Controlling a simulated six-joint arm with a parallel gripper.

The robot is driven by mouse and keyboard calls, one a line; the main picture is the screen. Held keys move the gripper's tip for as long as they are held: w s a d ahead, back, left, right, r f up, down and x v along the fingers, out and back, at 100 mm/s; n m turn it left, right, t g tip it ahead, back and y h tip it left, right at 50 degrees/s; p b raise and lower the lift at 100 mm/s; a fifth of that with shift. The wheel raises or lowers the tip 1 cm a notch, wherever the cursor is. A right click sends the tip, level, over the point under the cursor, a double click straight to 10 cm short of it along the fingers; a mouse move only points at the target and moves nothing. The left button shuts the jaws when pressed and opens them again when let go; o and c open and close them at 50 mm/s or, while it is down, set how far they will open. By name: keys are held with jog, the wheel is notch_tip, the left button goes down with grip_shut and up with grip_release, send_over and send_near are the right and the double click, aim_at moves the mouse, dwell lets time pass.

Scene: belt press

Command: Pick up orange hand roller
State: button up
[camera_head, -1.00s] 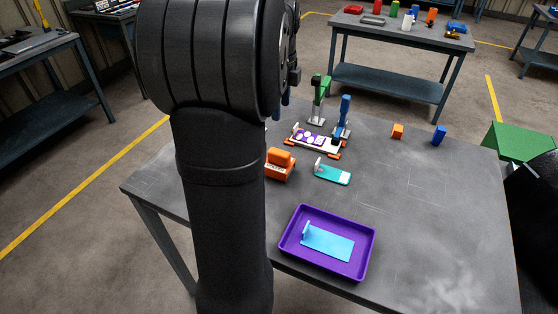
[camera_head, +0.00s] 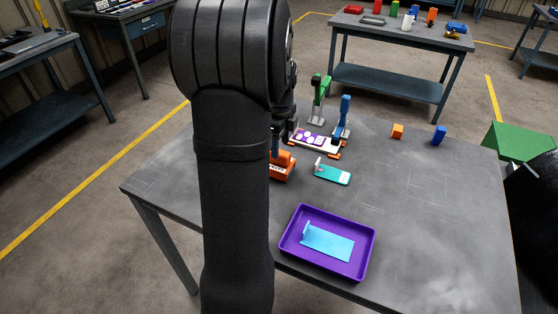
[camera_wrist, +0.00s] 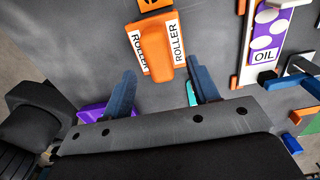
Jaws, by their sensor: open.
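The orange hand roller (camera_head: 281,170) sits on the grey table, partly hidden behind my arm in the head view. In the wrist view the orange roller (camera_wrist: 152,40) shows white labels reading ROLLER and an orange handle part pointing toward my gripper. My gripper (camera_wrist: 161,69) is open, with its two blue fingers apart on either side of the handle's near end. The fingers hold nothing. I cannot tell how high the fingertips are above the roller.
A press fixture with a white and purple OIL plate (camera_wrist: 264,57) stands to the right of the roller. A teal plate (camera_head: 332,174) lies beside it. A purple tray (camera_head: 286,244) with a light blue plate (camera_head: 328,243) is nearer the front. Small orange (camera_head: 397,131) and blue (camera_head: 439,135) blocks stand farther right.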

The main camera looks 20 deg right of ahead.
notch_tip(320, 180, down, 5)
jog(key=shift+a+r, duration=0.15)
jog(key=shift+w, duration=0.1)
grip_shut()
jog(key=shift+r, duration=0.1)
